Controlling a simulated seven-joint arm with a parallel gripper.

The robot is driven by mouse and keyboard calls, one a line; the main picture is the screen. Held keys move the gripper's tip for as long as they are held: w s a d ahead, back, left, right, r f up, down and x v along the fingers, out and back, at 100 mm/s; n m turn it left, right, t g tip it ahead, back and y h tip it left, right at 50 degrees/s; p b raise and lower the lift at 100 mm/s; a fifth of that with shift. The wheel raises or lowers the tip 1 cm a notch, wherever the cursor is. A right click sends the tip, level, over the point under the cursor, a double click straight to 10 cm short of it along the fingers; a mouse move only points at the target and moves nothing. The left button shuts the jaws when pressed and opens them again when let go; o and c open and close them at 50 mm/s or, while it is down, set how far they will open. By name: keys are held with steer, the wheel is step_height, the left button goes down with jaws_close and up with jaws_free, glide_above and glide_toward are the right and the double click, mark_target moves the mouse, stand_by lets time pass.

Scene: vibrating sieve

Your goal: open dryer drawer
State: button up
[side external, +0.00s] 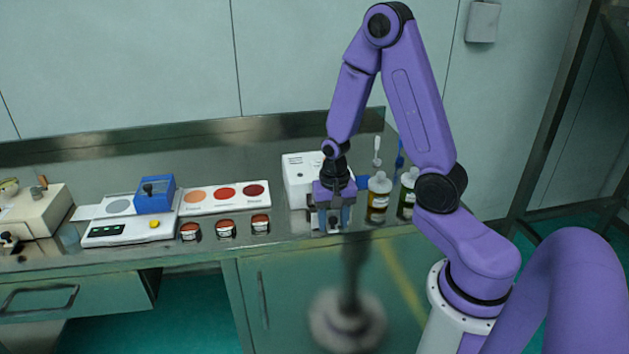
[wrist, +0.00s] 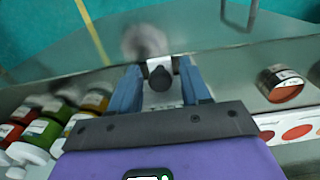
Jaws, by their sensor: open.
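The dryer appears to be the white box (side external: 299,178) at the back of the bench in the side view, partly hidden by my gripper. My gripper (side external: 333,222) points down just in front of it, near the bench's front edge. In the wrist view my gripper (wrist: 160,88) is open, with one blue finger on each side of a dark knob (wrist: 160,79) on a small white part, which looks like the drawer front. I cannot tell whether the fingers touch the knob. How far out the drawer stands is unclear.
Bottles (side external: 379,192) stand close to the right of my gripper. Several small jars (side external: 225,229) and a white colour card (side external: 202,206) lie to the left, with a scale (side external: 107,230) and a blue box (side external: 155,195) farther left. Free space lies beyond the bench's front edge.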

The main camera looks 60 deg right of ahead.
steer(key=shift+r, duration=3.8)
steer(key=s+a+r+n, duration=0.3)
steer(key=s+a+n, duration=0.4)
steer(key=s+n, duration=0.2)
steer(key=s+a+r+n, duration=0.3)
steer(key=s+a+n, duration=0.4)
steer(key=n, duration=0.5)
steer(key=shift+s+r+n, duration=0.3)
steer(key=shift+s+r, duration=0.1)
steer(key=shift+s, duration=0.6)
